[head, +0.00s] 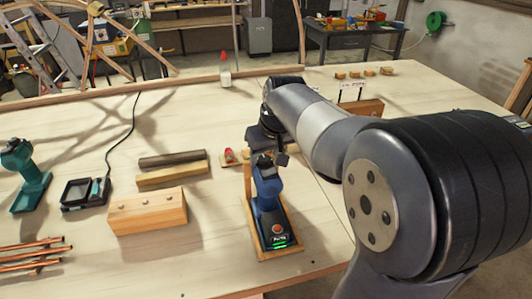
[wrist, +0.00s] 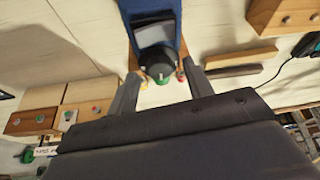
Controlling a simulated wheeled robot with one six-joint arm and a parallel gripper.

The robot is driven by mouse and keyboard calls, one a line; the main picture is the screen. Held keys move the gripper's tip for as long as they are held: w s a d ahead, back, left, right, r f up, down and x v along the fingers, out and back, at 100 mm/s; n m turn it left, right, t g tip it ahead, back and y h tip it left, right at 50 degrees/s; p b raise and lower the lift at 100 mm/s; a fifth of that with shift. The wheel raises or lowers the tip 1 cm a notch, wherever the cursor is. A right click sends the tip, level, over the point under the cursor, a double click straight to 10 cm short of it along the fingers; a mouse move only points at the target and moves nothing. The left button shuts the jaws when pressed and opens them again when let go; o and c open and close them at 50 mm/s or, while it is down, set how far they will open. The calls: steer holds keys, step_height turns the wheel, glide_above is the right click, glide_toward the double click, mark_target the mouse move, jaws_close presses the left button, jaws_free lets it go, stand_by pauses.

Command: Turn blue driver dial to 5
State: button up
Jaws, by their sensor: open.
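The blue driver (head: 267,200) stands on a small wooden board (head: 251,222) near the front middle of the table, with a green-lit display on its base. In the wrist view the driver (wrist: 153,18) shows at the top, with a dark round part (wrist: 156,60) at its near end that looks like the dial. No number can be read on it. My gripper (wrist: 161,72) is open, with one finger on each side of this round part. I cannot tell whether either finger touches it. In the head view my gripper is over the driver's top, and my arm partly hides it.
A wooden block (head: 148,211) with several studs and two strips lie left of the driver. A teal driver (head: 27,175), a black charger (head: 83,195) and copper rods (head: 32,257) are farther left. A red-tipped bottle (head: 225,72) stands at the back. Bare table lies between them.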

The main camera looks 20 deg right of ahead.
steer(key=shift+f, duration=0.15)
steer(key=shift+c, duration=0.3)
steer(key=c, duration=0.9)
steer(key=shift+c, duration=0.2)
steer(key=m, duration=0.1)
steer(key=m+h, duration=0.1)
steer(key=m, duration=0.2)
steer(key=shift+a+h+p, duration=0.25)
steer(key=shift+h+p, duration=0.05)
steer(key=m+h, duration=0.1)
steer(key=m, duration=0.2)
steer(key=shift+w+a, duration=0.15)
steer(key=m+h, duration=0.1)
steer(key=m, duration=0.1)
steer(key=m+g, duration=0.1)
steer(key=m, duration=0.2)
steer(key=shift+w+a+h, duration=0.1)
steer(key=shift+h, duration=0.3)
steer(key=shift+w+m+g+h, duration=0.15)
steer(key=shift+m+g, duration=0.25)
steer(key=shift+m, duration=0.55)
steer(key=shift+m+g+h, duration=0.15)
steer(key=shift+m+g, duration=0.25)
steer(key=shift+m, duration=0.55)
